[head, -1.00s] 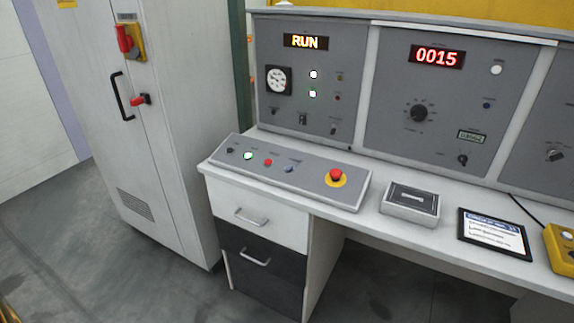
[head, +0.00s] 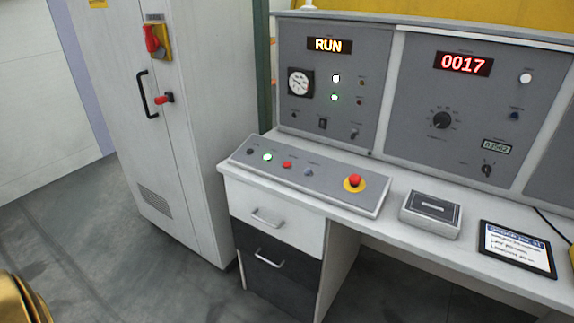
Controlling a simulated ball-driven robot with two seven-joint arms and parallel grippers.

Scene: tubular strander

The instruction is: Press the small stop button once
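A small red button (head: 287,165) sits on the sloped grey button panel (head: 330,192) on the desk. A larger red mushroom button (head: 355,181) on a yellow disc is at the panel's right end. The lettering above the small buttons is too small to read. Neither of my grippers is in view. A gold rounded part, probably of my own arm, shows at the lower left corner.
The upright console behind shows RUN on one display (head: 329,45) and 0017 on another (head: 463,64). A grey box (head: 431,214) and a tablet (head: 517,249) lie right of the panel. A tall cabinet (head: 190,110) stands left. The floor before the drawers is clear.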

